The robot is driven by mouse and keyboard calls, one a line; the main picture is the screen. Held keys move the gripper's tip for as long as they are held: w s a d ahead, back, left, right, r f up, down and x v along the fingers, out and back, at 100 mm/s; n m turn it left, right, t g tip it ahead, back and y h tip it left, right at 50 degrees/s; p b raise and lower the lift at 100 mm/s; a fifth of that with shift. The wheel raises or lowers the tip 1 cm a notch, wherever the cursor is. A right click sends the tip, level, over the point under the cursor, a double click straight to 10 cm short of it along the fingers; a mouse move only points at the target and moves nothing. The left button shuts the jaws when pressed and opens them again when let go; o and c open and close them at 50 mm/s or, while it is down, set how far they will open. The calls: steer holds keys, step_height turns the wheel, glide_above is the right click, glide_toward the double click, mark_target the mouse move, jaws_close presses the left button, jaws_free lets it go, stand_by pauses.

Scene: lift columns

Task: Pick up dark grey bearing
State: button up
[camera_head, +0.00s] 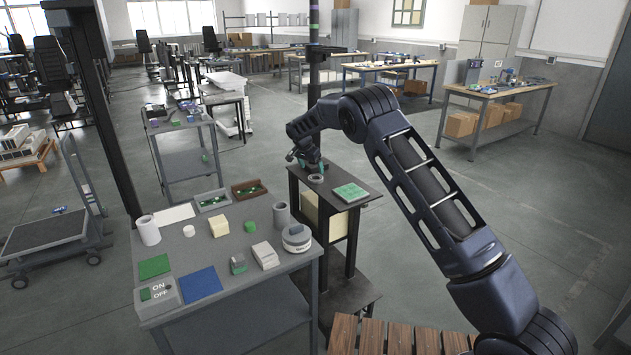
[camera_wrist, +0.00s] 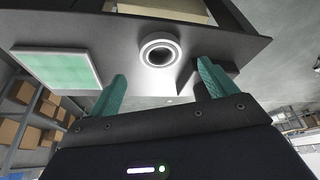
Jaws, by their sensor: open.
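A grey ring-shaped bearing (camera_head: 316,179) lies on the top of a small dark stand (camera_head: 330,171), near its front edge. In the wrist view the bearing (camera_wrist: 160,51) shows as a ring with a bright rim and a dark hole. My gripper (camera_head: 309,165) is just behind the bearing in the head view, low over the stand. In the wrist view the teal fingers of my gripper (camera_wrist: 162,70) are spread wide, one on either side of the bearing in the picture, with nothing between them. Whether a finger touches the stand cannot be told.
A green square plate (camera_head: 350,192) lies on the stand beside the bearing. A dark block (camera_wrist: 218,73) shows by the right finger in the wrist view. The grey table (camera_head: 222,268) to the left holds several parts, including a grey cylinder (camera_head: 281,214). Open floor lies right.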

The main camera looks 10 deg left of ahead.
steer(key=shift+x, duration=3.25)
steer(key=shift+w+r, duration=0.1)
steer(key=shift+w, duration=0.05)
steer(key=c, duration=1.3)
